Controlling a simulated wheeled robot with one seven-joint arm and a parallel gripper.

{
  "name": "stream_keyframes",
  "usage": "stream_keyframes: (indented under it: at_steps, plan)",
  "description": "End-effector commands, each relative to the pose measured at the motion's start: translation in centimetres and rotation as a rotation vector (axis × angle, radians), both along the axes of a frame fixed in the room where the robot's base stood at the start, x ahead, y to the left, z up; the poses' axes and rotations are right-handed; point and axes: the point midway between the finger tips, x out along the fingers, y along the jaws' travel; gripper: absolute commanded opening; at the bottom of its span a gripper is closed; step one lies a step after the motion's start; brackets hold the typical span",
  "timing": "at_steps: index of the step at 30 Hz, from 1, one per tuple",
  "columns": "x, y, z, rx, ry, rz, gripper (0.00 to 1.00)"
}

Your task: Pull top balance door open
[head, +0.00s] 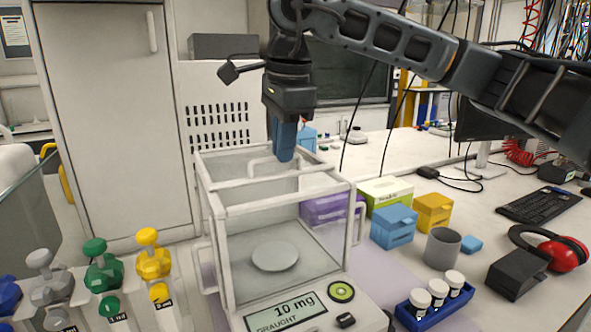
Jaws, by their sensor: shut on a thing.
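The balance (275,300) stands on the bench with its clear draft shield above a round weighing pan (275,257). The fingers hide that part of the handle. How far the top door stands open is hard to tell through the clear panels.
Colored pipettes (154,262) stand at the left front. Right of the balance are blue boxes (393,225), a yellow box (433,211), a gray cup (442,247) and a blue vial rack (434,305). A tall white cabinet (115,110) stands behind left.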

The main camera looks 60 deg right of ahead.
Motion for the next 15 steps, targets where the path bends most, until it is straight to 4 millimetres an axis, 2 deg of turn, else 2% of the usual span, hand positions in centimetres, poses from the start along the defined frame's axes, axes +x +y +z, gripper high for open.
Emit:
stream_keyframes:
  at_steps: [1,9,15]
  plan:
    - [1.1,-0.7,-0.5,-0.002,-0.002,-0.003,0.0]
    - [5.7,-3.7,-0.1,-0.001,-0.002,-0.001,0.0]
    - [7.6,-5.0,0.0,0.0,-0.001,0.0,0.0]
